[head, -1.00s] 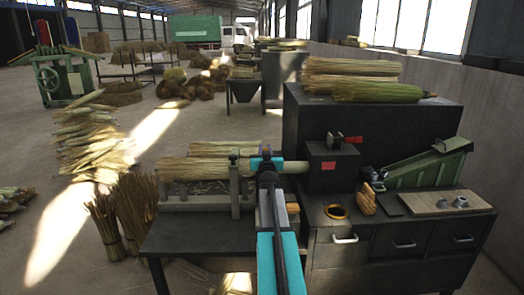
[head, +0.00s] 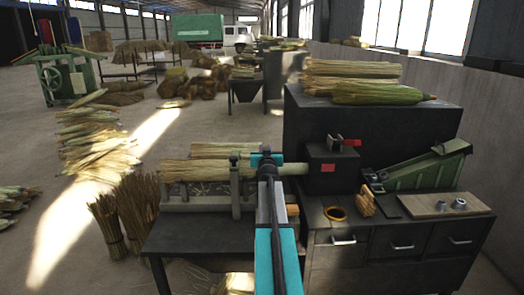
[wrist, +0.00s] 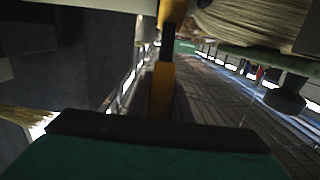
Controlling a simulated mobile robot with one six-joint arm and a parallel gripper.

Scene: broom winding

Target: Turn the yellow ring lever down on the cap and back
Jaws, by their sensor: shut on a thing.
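My gripper (head: 267,160), with teal jaws, is at the right end of the straw bundle (head: 205,171), just left of the dark box with a red label (head: 328,168). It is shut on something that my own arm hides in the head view. In the wrist view a yellow bar (wrist: 161,90) runs up the middle beyond the teal body, with a dark piece against it. It looks like the yellow lever, but its ring and the exact grip cannot be made out. A pale round piece (head: 293,169) lies between the jaws and the box; I cannot tell whether it is the cap.
A red-handled lever (head: 347,142) tops the box. A green sloped machine part (head: 425,167) stands to the right. Grey posts (head: 235,185) flank the bundle. Loose straw (head: 100,145) lies on the floor at left.

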